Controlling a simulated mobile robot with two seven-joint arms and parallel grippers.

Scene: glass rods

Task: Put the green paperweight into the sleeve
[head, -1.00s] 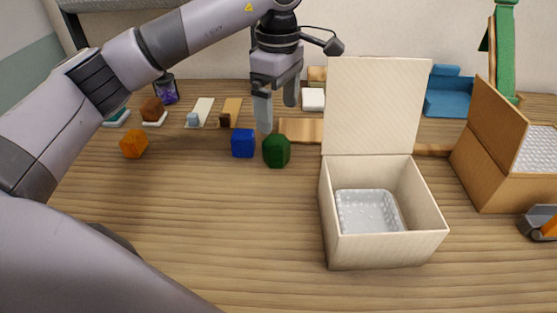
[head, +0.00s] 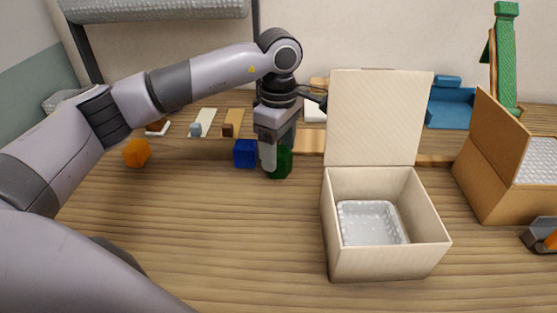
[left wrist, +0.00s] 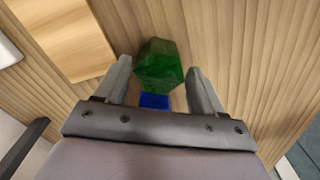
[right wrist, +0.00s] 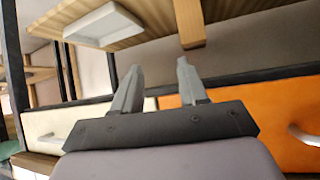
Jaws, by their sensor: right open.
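The green paperweight (head: 283,163) is a dark, faceted block standing on the wooden table. It also shows in the left wrist view (left wrist: 159,66). My left gripper (head: 278,160) is low over it, with one finger in front of it. In the left wrist view its open fingers (left wrist: 160,75) lie on either side of the paperweight, with visible gaps. A white, bubbly-textured open sleeve (head: 370,223) lies inside the open cream box (head: 385,262). My right gripper (right wrist: 160,75) is open and empty, away from the table objects; it is outside the head view.
A blue block (head: 245,153) stands just left of the paperweight, and an orange one (head: 136,153) farther left. The cream box's raised lid (head: 376,118) stands right of my left gripper. A brown box (head: 490,165) is at the right. The front left table is clear.

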